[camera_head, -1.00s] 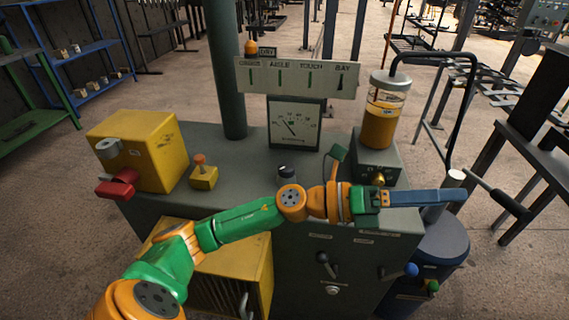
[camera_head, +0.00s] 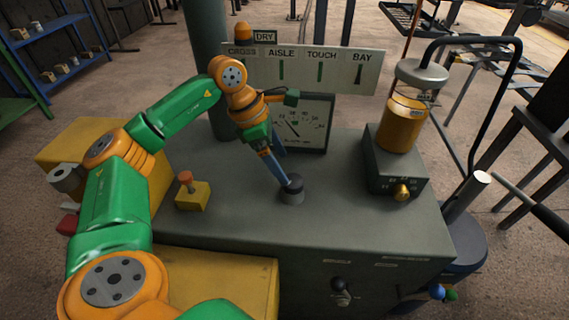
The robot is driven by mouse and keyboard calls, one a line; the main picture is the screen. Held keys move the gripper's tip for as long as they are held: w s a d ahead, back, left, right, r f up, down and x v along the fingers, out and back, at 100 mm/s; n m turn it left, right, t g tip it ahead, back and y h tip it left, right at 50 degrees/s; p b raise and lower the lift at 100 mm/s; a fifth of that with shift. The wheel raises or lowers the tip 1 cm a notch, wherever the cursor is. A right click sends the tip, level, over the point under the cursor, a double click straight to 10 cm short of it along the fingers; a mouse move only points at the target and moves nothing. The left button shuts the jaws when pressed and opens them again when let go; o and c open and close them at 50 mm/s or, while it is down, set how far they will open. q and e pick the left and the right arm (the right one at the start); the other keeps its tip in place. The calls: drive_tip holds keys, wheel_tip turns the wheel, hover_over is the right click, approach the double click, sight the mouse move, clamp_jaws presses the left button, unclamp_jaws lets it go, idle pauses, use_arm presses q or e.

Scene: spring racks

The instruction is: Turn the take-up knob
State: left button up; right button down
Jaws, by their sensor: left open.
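A short dark round knob (camera_head: 291,195) stands on the grey cabinet top (camera_head: 330,225), near its middle. No label on it can be read, so I cannot tell for sure that it is the take-up knob. My left gripper (camera_head: 289,179) points down at it with its long blue-grey fingers. The fingertips are at the knob's top and partly cover it; I cannot tell whether they touch it. The left gripper is open. A small brass knob (camera_head: 401,192) is on the front of the grey box at the right. My right gripper is not in view.
A dial gauge (camera_head: 300,125) and a sign panel (camera_head: 310,68) stand behind the knob. An amber-filled jar (camera_head: 402,125) stands at the right. A yellow block with an orange button (camera_head: 192,193) is at the left. The cabinet top's front is clear.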

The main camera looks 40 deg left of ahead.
sight(291, 180)
use_arm(q)
drive_tip(key=shift+s+d+f, duration=0.1)
drive_tip(key=shift+d+f, duration=1.15)
drive_tip(key=shift+w+f, duration=0.25)
drive_tip(key=shift+f, duration=0.25)
drive_tip(key=shift+w+f, duration=0.2)
drive_tip(key=shift+f, duration=0.25)
drive_tip(key=shift+w+a+f, duration=0.1)
drive_tip(key=shift+f, duration=0.05)
drive_tip(key=c, duration=1.4)
drive_tip(key=shift+o, duration=0.2)
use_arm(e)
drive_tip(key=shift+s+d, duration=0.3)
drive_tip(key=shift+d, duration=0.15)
use_arm(q)
drive_tip(key=shift+n, duration=0.3)
